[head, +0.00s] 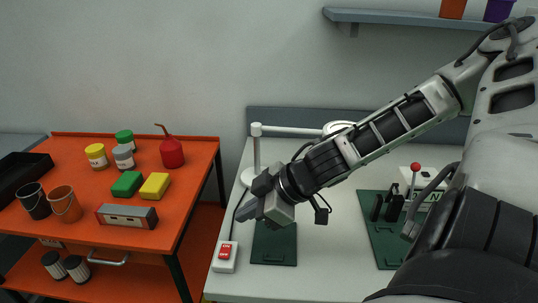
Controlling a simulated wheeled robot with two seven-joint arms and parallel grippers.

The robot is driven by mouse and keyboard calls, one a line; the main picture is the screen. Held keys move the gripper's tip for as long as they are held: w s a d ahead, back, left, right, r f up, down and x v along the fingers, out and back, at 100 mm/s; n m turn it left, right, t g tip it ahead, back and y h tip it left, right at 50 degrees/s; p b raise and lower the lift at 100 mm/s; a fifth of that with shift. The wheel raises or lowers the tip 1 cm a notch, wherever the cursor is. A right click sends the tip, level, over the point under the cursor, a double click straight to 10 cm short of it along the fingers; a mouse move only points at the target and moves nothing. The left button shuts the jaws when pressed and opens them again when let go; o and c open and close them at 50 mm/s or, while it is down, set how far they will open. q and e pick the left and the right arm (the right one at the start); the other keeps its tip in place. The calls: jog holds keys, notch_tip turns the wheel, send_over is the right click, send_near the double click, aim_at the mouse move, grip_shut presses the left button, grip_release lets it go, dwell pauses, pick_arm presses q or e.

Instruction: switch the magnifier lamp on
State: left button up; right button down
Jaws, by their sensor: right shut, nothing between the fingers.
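The magnifier lamp (257,150) is white and stands at the back left of the pale workbench, with a round base, an upright post and a horizontal arm. Its round head (338,127) is partly hidden behind my right arm. A dark cord runs to a white switch box (225,257) with a red rocker (225,249) at the bench's left front. I cannot tell whether the lamp is lit. My right gripper (243,214) is shut and empty, above the bench, up and slightly right of the switch box in the picture. My left gripper is not in view.
A dark green mat (273,246) lies right of the switch box. Another green mat (384,237) holds black parts near a red-knobbed lever (415,168).

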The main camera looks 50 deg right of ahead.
jog(key=v, duration=0.4)
jog(key=d+v, duration=0.1)
jog(key=shift+d+r, duration=0.15)
jog(key=shift+r, duration=0.2)
jog(key=shift+w, duration=0.1)
jog(key=shift+n+g+y, duration=0.3)
jog(key=shift+n+y, duration=0.3)
jog(key=shift+n, duration=0.2)
jog(key=a+f, duration=0.2)
jog(key=a, duration=0.1)
jog(key=a+f, duration=0.5)
jog(key=a, duration=0.1)
jog(key=shift+w+a+f, duration=0.2)
jog(key=shift+f, duration=0.2)
jog(key=a+f+m+t+h, duration=0.1)
jog(key=a+f, duration=0.3)
jog(key=a, duration=0.3)
jog(key=s+d+f+m+g+h, duration=0.2)
jog(key=s+f+m+g+h, duration=0.35)
jog(key=s, duration=0.55)
jog(key=w+a+f+t+y, duration=0.3)
jog(key=f+t, duration=0.4)
jog(key=f, duration=0.3)
jog(key=w+a, duration=0.1)
jog(key=w, duration=0.1)
jog(key=shift+w+a+f, duration=0.35)
jog(key=shift+a+f, duration=0.05)
